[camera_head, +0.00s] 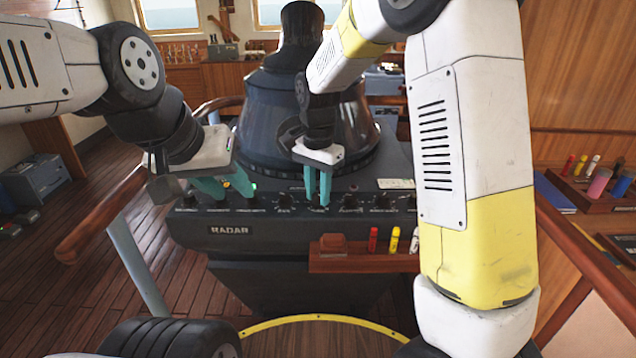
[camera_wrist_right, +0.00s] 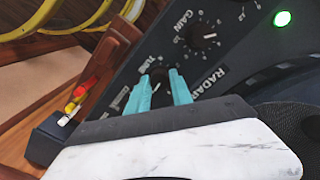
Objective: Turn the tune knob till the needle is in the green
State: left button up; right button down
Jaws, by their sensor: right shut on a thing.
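The radar console (camera_head: 232,229) stands in the middle with a row of knobs on its front. My right gripper (camera_head: 318,203) points down at this row. In the right wrist view my right gripper (camera_wrist_right: 162,88) has its teal fingers on either side of the dark tune knob (camera_wrist_right: 160,75), shut on it, with the TUNE label beside it. My left gripper (camera_head: 225,190) has its teal fingers apart over the left part of the panel, with nothing seen between them. No needle or green band can be made out in either view.
The gain knob (camera_wrist_right: 203,36) and a lit green lamp (camera_wrist_right: 283,18) are beside the tune knob. A wooden holder (camera_head: 335,262) with a red marker (camera_head: 373,240) and others juts from the console's front. A wooden handrail (camera_head: 100,215) runs at left.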

aim_at(318, 195)
jog(key=c, duration=1.1)
grip_release()
jog(key=shift+c, duration=0.2)
notch_tip(318, 195, up, 8)
jog(key=shift+f, duration=0.1)
jog(key=s+d+r+n+t+y, duration=0.1)
jog(key=s+d+r+n+t, duration=0.2)
jog(key=s+d, duration=0.4)
jog(key=s+d+r+n+t+y, duration=0.1)
jog(key=s+d+r+n+t, duration=0.2)
jog(key=s+d, duration=0.4)
jog(key=s+n, duration=0.1)
jog(key=s, duration=0.5)
jog(key=shift+d+r+n, duration=0.2)
jog(key=shift+r+n, duration=0.1)
jog(key=shift+n, duration=0.1)
